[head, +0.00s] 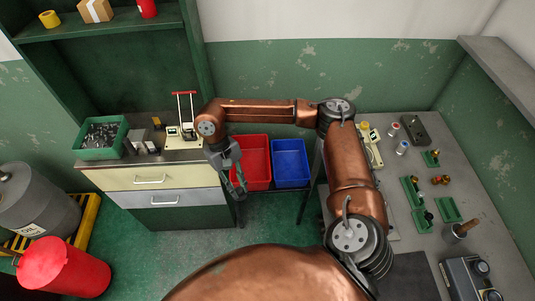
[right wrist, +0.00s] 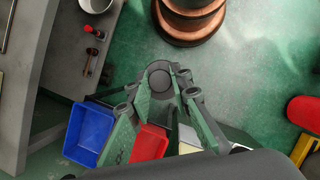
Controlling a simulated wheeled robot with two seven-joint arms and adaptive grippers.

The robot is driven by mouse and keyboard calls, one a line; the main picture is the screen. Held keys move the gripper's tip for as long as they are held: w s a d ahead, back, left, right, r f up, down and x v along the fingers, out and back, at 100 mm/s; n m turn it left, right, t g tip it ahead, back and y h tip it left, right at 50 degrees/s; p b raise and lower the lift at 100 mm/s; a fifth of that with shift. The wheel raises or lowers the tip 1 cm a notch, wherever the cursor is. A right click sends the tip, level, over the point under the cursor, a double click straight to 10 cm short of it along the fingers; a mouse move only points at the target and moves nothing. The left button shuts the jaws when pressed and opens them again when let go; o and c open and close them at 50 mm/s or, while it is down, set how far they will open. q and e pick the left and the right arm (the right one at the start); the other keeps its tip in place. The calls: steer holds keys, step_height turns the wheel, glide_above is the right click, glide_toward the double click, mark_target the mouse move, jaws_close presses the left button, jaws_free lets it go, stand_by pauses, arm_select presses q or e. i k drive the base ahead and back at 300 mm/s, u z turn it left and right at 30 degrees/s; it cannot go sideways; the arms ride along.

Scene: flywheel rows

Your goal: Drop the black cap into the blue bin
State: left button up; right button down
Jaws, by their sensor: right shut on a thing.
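The blue bin (head: 291,183) stands right of the red bin in the head view, and it looks empty. It also shows at the lower left of the right wrist view (right wrist: 88,134). My right gripper (head: 239,191) hangs pointing down at the left edge of the red bin, apart from the blue bin. In the right wrist view my right gripper (right wrist: 163,90) is shut on a small dark round piece, seemingly the black cap (right wrist: 160,79), partly hidden by the fingers. My left gripper is not in view.
The red bin (head: 252,183) sits between my gripper and the blue bin. A drawer cabinet (head: 150,178) with a green tray (head: 98,153) stands at left. The workbench (head: 458,140) at right holds small trays and parts. A red barrel (head: 63,268) stands at lower left.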

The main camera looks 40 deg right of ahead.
mark_target(292, 168)
steer(key=z, duration=0.2)
steer(key=i, duration=0.9)
steer(key=z, duration=1.1)
steer(key=i, duration=0.6)
steer(key=z, duration=0.5)
